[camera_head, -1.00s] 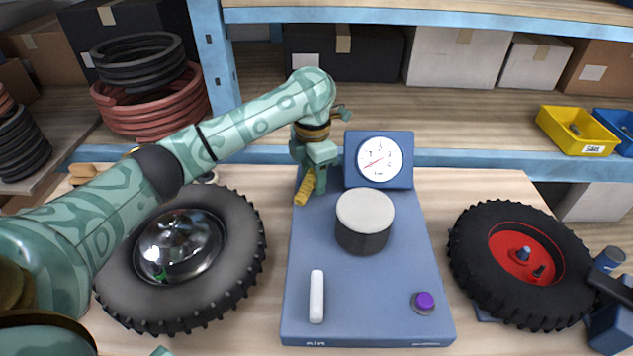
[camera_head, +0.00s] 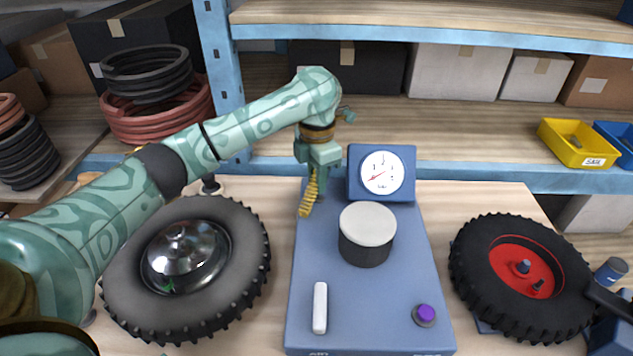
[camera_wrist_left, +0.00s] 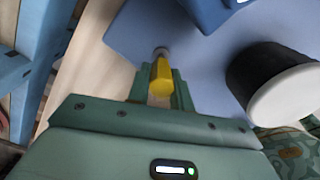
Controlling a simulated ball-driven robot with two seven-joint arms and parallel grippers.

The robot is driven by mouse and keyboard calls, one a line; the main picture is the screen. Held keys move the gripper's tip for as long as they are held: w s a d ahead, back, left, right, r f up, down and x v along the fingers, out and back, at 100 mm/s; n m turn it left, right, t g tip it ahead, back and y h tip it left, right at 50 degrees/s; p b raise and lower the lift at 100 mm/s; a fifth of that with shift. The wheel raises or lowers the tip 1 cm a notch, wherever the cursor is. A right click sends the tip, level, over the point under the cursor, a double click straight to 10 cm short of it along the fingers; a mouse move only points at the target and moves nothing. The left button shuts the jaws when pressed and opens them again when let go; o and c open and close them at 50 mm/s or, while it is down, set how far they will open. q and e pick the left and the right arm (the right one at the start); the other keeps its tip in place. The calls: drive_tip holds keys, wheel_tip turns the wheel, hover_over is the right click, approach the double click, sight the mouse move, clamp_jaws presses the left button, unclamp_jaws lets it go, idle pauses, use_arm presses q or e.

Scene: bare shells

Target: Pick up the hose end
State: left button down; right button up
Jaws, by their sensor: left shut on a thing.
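The yellow hose end (camera_head: 308,196) is at the back left of the blue air unit (camera_head: 335,275). My left gripper (camera_head: 314,180) is shut on it from above, and it points down below the fingers. In the left wrist view, the yellow hose end (camera_wrist_left: 161,78) sits between the two green fingers (camera_wrist_left: 160,90), with a small grey round part just beyond its tip. I cannot tell whether it touches the unit. My right gripper is not in view.
A gauge (camera_head: 381,172) stands just right of my left gripper. A white-topped cylinder (camera_head: 367,232) stands in front. Tyres lie left (camera_head: 187,268) and right (camera_head: 521,277). A blue shelf beam (camera_head: 460,169) runs close behind.

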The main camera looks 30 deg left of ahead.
use_arm(q)
drive_tip(key=s+d+r+p, duration=0.2)
drive_tip(key=d+r, duration=0.1)
drive_tip(key=s+d+r+p, duration=0.2)
drive_tip(key=s+d+r, duration=0.1)
drive_tip(key=d, duration=0.1)
drive_tip(key=s+d+r+p, duration=0.1)
drive_tip(key=s+d+r, duration=0.1)
drive_tip(key=d+r, duration=0.2)
drive_tip(key=shift+s+d+p, duration=0.1)
drive_tip(key=shift+s+p, duration=0.15)
drive_tip(key=shift+p, duration=0.15)
drive_tip(key=shift+s+d, duration=0.2)
drive_tip(key=shift+d, duration=0.05)
